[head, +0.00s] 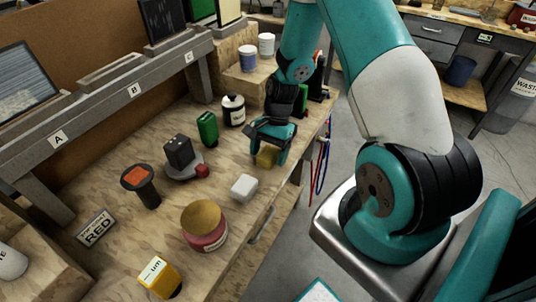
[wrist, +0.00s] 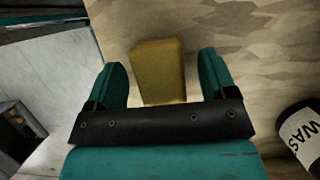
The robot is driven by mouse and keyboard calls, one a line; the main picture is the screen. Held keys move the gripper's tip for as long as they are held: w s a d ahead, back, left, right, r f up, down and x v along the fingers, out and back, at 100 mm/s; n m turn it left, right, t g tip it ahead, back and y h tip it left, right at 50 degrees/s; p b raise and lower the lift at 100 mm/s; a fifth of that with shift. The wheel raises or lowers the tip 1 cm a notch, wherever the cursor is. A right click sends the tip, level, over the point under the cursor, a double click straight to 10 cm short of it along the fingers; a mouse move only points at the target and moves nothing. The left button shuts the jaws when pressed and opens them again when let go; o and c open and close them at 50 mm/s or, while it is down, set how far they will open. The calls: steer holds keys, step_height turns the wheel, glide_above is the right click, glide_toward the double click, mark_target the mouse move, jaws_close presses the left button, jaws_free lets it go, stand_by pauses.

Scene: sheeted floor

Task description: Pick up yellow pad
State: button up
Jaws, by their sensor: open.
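The yellow pad (head: 266,157) is a small yellow block on the wooden workbench near its right edge. In the wrist view the yellow pad (wrist: 158,72) lies between my two teal fingers. My gripper (head: 268,152) is open and low over the pad, with a finger on each side of it. In the wrist view my gripper (wrist: 163,75) shows a gap between the pad and the right finger and a smaller one on the left. Part of the pad is hidden by a finger in the head view.
A white block (head: 244,187), a red jar with a tan lid (head: 205,225), a green can (head: 207,128) and a white-and-black bottle (head: 233,110) stand on the workbench (head: 150,235). A wooden box (head: 240,85) with cups is behind. The bench edge is close on the right.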

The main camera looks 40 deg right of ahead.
mark_target(268, 152)
steer(key=shift+f, duration=0.15)
steer(key=shift+c, duration=0.3)
steer(key=c, duration=1)
step_height(268, 152, up, 10)
steer(key=shift+r+b, duration=0.1)
steer(key=shift+b, duration=0.4)
